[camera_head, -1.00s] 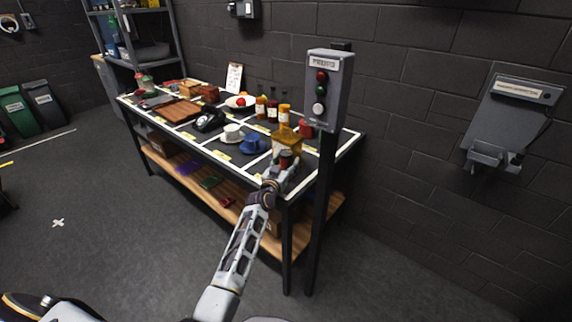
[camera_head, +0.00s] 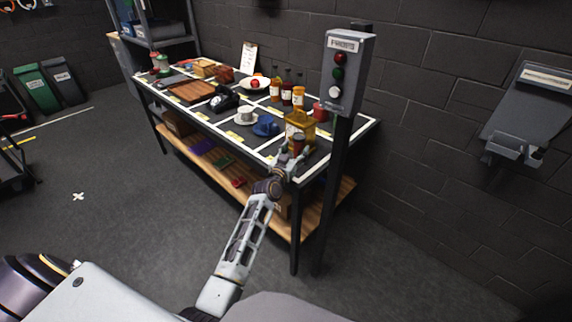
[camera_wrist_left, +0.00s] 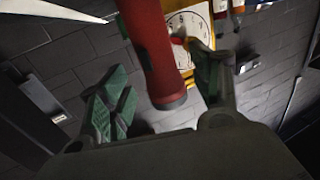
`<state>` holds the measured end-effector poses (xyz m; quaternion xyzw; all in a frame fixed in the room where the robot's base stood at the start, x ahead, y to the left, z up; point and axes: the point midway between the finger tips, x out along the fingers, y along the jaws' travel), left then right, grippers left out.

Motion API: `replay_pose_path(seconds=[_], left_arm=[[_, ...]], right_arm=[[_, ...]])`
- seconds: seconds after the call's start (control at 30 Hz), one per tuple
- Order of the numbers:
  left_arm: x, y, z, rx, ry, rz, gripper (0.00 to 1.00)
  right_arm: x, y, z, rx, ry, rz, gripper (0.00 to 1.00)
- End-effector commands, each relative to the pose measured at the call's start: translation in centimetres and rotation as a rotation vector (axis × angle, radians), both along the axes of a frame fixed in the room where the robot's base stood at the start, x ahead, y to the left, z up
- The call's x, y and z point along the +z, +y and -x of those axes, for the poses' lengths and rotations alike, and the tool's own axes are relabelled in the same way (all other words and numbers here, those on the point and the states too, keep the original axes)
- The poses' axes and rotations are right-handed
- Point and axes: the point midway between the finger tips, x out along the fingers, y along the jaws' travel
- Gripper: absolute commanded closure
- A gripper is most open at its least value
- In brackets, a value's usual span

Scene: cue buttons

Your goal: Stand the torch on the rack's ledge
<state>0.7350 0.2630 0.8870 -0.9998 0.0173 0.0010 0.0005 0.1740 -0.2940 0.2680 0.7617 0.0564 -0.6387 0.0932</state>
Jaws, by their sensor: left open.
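A short dark red cylinder, apparently the torch (camera_head: 298,143), stands at the near right end of the table, in front of a yellow bottle-like object. In the left wrist view the red torch (camera_wrist_left: 152,45) runs between the fingers, its dark end towards the palm. My left gripper (camera_head: 289,158) is open at the torch, with one finger on each side; the left finger is clearly apart from it. Contact on the other side cannot be told. A grey wall unit (camera_head: 530,110) with a small ledge (camera_head: 514,150) hangs at the right; whether it is the rack is unclear.
The table (camera_head: 276,150) carries bottles, a white cup (camera_head: 245,114), a blue cup (camera_head: 265,126) and a black telephone (camera_head: 222,100). A post with a button box (camera_head: 345,72) stands at its right corner.

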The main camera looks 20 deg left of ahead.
Motion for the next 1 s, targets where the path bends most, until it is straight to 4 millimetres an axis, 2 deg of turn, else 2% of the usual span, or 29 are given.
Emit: replay_pose_path(seconds=[0.7, 1.0], left_arm=[[0.0, 0.2, 6.2, 0.000, 0.001, -0.001, 0.36], [0.0, 0.3, 8.0, 0.000, 0.000, -0.001, 0.36]], right_arm=[[-0.1, -0.6, 1.0, 0.002, 0.007, 0.006, 1.00], [-0.1, -0.8, 1.2, 0.002, 0.009, 0.008, 1.00]])
